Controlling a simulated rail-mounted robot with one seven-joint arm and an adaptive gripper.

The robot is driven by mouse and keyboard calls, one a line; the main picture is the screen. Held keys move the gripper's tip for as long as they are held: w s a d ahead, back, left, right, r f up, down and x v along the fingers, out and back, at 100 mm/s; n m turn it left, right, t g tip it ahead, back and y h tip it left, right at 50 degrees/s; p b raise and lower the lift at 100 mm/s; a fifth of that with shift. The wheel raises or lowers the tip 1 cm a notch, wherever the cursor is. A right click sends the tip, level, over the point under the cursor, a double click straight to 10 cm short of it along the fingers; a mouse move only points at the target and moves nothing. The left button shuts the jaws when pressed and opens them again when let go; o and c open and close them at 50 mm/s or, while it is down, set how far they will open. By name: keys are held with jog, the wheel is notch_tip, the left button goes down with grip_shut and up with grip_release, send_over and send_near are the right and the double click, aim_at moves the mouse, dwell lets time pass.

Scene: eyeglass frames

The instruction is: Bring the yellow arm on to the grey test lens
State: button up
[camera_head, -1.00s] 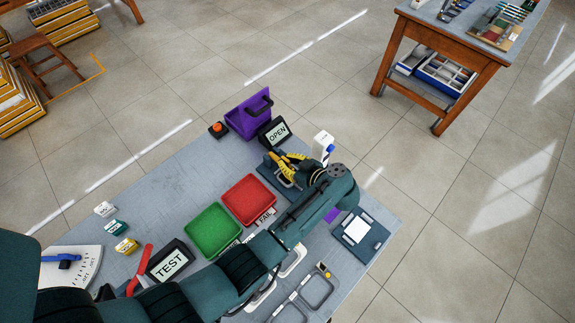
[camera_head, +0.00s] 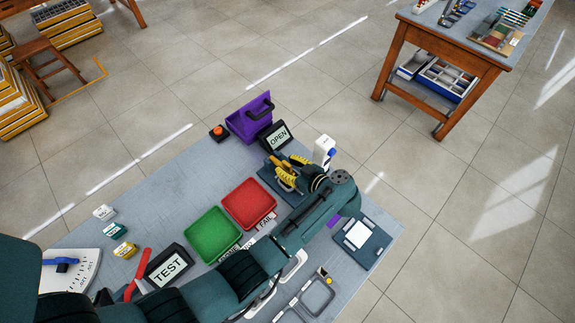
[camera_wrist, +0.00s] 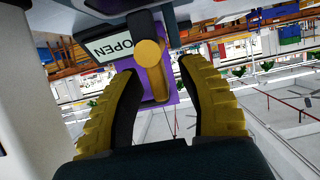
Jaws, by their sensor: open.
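My gripper (camera_head: 286,168) is open, with yellow ribbed fingers and dark pads, low over a dark base (camera_head: 268,180) beside the OPEN sign. In the wrist view my gripper's fingers (camera_wrist: 160,72) stand on either side of a yellow arm (camera_wrist: 152,68) with a round end. They look apart from it, with nothing gripped. In the head view my fingers largely hide the yellow arm. I cannot make out the grey test lens in either view; my gripper and forearm cover part of the station.
The OPEN sign (camera_head: 276,136) and purple holder (camera_head: 247,118) stand behind my gripper. A white bottle-like item (camera_head: 324,150) is close on the right. Red (camera_head: 249,203) and green (camera_head: 213,233) trays lie left of my forearm. A grey frame (camera_head: 318,294) lies in front.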

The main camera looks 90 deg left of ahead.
jog(key=v, duration=1.2)
